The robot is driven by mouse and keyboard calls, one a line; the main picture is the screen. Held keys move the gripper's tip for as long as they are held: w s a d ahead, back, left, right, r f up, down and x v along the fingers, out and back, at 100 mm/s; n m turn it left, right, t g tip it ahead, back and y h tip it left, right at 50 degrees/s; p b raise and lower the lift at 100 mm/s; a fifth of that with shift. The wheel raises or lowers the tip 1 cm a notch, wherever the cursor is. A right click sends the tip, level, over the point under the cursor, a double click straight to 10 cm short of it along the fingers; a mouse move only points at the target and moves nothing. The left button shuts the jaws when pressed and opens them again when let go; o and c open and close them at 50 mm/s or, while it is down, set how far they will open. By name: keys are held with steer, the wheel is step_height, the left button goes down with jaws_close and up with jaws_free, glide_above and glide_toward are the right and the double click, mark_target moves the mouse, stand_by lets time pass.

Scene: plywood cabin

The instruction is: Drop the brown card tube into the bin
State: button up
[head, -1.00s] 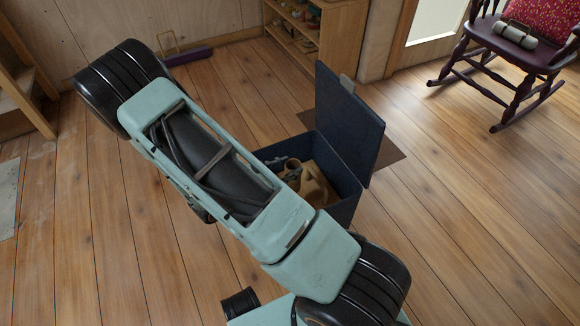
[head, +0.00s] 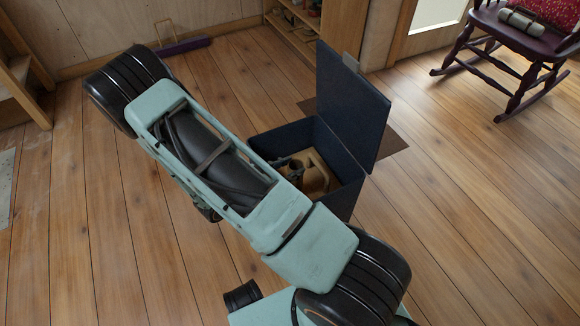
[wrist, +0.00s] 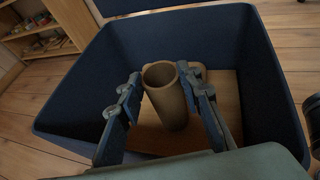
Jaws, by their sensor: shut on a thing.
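The brown card tube (wrist: 168,100) stands roughly upright between the fingers of my gripper (wrist: 164,88) in the wrist view. My gripper is shut on it, with a finger against each side. The tube's open round top faces the camera. The bin is a dark blue open box; its inner wall (wrist: 190,40) surrounds the tube in the wrist view. In the head view the bin (head: 283,140) stands on the floor with its lid (head: 350,105) raised. My arm hides part of its near side there. I cannot tell whether the tube's lower end touches anything.
A flat brown surface (wrist: 228,92) shows inside the bin. A wooden shelf (head: 295,35) stands behind it. A purple rocking chair (head: 520,50) is at the far right, and a purple broom head (head: 183,46) lies by the wall. The floor right of the bin is clear.

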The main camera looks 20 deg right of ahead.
steer(key=o, duration=1.2)
steer(key=shift+o, duration=0.2)
steer(key=v, duration=1.2)
